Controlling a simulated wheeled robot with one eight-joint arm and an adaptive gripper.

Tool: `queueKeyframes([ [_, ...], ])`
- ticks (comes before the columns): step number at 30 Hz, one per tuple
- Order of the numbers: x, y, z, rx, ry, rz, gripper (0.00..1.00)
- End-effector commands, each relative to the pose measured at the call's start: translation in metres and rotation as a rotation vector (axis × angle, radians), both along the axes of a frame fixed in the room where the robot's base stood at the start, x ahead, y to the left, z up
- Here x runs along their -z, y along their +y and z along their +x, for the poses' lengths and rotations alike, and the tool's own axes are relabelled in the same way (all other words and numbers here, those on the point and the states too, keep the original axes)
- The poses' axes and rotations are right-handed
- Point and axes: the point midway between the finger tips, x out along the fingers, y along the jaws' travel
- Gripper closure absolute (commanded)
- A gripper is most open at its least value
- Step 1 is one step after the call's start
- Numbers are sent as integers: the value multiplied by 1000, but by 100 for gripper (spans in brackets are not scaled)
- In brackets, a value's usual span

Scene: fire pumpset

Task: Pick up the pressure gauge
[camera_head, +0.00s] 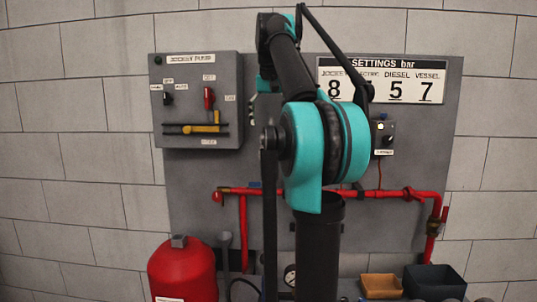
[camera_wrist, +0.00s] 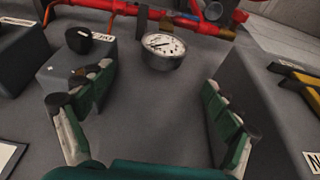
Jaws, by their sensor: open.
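The pressure gauge (camera_wrist: 163,46) has a round white dial with dark markings and a metal case. In the wrist view it is at the upper middle, below a red pipe in the picture. My gripper (camera_wrist: 157,82) is open and empty. Its green-padded fingers stand left and right in the wrist view, and the gauge shows beyond the gap between their tips, apart from both. In the head view a small round gauge (camera_head: 290,275) shows low in the middle, partly behind my arm; I cannot tell whether it is the same one.
In the wrist view, a grey box with a black knob (camera_wrist: 90,40) is beside the left finger, and a larger grey box (camera_wrist: 265,95) is beside the right. A red pipe (camera_wrist: 120,7) crosses the top. The head view shows a red tank (camera_head: 183,270), orange bin (camera_head: 381,285) and dark bin (camera_head: 434,280).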

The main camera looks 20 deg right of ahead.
Motion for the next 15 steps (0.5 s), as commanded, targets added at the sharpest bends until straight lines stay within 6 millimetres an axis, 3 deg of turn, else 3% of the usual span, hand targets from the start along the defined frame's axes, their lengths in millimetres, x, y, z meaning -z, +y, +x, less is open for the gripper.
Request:
queueKeyframes([
  [9, 58, -7, 17, 1, 0, 0, 10],
  [15, 85, -10, 24, 0, 0, 0, 10],
])
